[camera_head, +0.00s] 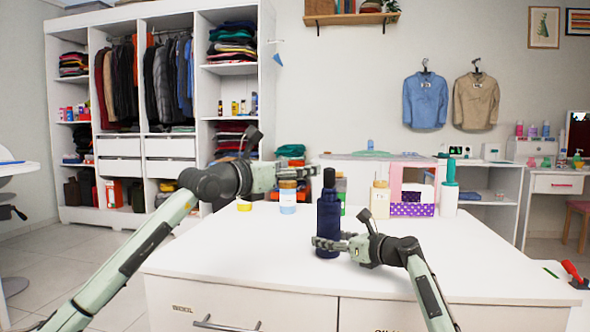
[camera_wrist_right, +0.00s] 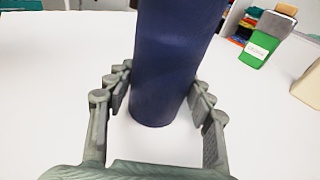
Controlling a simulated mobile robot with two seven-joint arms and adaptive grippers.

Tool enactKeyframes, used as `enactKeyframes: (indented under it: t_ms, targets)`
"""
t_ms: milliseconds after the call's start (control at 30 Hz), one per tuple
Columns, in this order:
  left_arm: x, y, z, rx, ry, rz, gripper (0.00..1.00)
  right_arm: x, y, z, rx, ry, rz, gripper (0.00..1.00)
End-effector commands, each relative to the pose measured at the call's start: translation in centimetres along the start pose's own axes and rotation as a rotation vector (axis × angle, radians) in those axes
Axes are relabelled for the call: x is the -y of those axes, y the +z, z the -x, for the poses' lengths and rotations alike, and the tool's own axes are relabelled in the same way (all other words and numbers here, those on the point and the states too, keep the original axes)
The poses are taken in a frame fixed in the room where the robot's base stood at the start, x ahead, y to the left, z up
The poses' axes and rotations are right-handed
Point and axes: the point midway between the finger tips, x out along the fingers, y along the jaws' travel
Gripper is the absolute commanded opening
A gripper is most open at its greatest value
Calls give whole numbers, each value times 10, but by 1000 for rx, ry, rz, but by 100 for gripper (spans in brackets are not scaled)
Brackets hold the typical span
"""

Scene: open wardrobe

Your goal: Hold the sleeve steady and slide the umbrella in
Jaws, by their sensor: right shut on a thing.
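A dark navy sleeve (camera_head: 328,222) stands upright on the white table, and a narrower black piece (camera_head: 329,178), perhaps the umbrella's handle, rises from its top. How far the umbrella sits inside is hidden. My right gripper (camera_head: 328,244) is shut around the lower part of the sleeve; the right wrist view shows the navy sleeve (camera_wrist_right: 172,70) between its fingers. My left gripper (camera_head: 306,172) is beside the black piece, just to its left and close to the same height. Whether its fingers touch the piece, or are open or shut, I cannot tell.
Behind the sleeve stand a cream bottle (camera_head: 380,200), a purple dotted box (camera_head: 412,208) and a teal-topped white bottle (camera_head: 449,190). A small jar (camera_head: 288,200) and a yellow item (camera_head: 244,206) are at left. The front of the white table (camera_head: 250,255) is clear.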

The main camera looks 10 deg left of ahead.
Motion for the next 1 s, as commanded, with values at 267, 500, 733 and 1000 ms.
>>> enactKeyframes:
  t_ms: [267,500,733,1000]
  targets:
    - [0,0,2,-1,-1,1,70,0,0,0,0,0,0,30]
    - [0,0,2,-1,-1,0,70,0,0,0,0,0,0,77]
    - [0,0,2,-1,-1,1,70,0,0,0,0,0,0,81]
    - [0,0,2,-1,-1,1,70,0,0,0,0,0,0,98]
